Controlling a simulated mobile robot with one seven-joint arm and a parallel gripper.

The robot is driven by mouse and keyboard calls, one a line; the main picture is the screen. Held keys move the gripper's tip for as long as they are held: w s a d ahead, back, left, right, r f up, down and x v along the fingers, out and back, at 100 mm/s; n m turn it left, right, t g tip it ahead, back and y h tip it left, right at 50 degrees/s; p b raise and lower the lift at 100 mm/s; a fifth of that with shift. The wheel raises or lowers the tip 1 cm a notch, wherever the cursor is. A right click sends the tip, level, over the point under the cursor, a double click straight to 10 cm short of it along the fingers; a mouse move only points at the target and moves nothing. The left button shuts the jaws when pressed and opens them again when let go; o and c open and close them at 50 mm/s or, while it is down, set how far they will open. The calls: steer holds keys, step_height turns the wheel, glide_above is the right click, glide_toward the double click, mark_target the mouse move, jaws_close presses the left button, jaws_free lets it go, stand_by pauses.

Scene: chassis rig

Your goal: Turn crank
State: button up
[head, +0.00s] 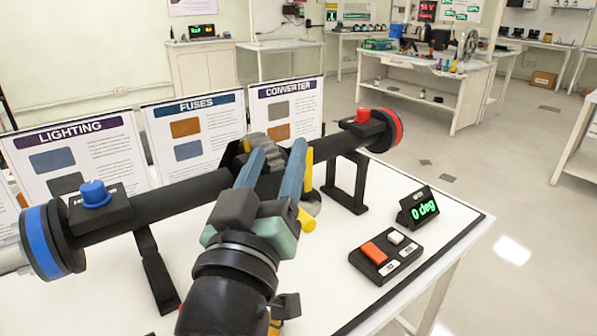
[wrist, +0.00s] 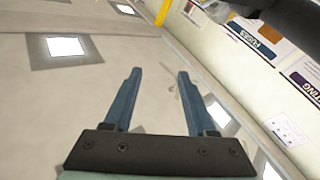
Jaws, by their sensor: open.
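The chassis rig is a black horizontal tube (head: 180,200) on black stands, with a grey toothed gear (head: 268,143) near its middle. Yellow bars (head: 308,172) show beside the gear and may belong to the crank; my gripper hides much of this area. My gripper (head: 278,152) has its blue fingers apart and empty, in front of the gear in the head view. A yellow strip (wrist: 163,12) shows at the top there. A small display (head: 417,207) reads "0 deg".
The tube carries a blue disc and blue knob (head: 95,193) at left, a red disc (head: 390,132) and red knob at right. A button box (head: 386,255) sits on the white table (head: 462,215). Panels labelled LIGHTING, FUSES (head: 195,135) and CONVERTER stand behind. Open floor lies right.

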step_height(320, 180, down, 4)
steer(key=a+n+g+h+p, duration=0.1)
steer(key=a+n+g+p, duration=0.15)
steer(key=p, duration=0.25)
steer(key=n+g+h+p, duration=0.3)
steer(key=n+h+p, duration=0.3)
steer(key=p, duration=0.7)
glide_toward(299, 215)
steer(key=shift+n+t+y, duration=0.25)
steer(key=shift+n+y, duration=0.25)
steer(key=shift+n, duration=0.15)
steer(key=x, duration=0.3)
steer(key=p+x, duration=0.1)
steer(key=x, duration=0.7)
steer(key=shift+f+p, duration=0.4)
jaws_close()
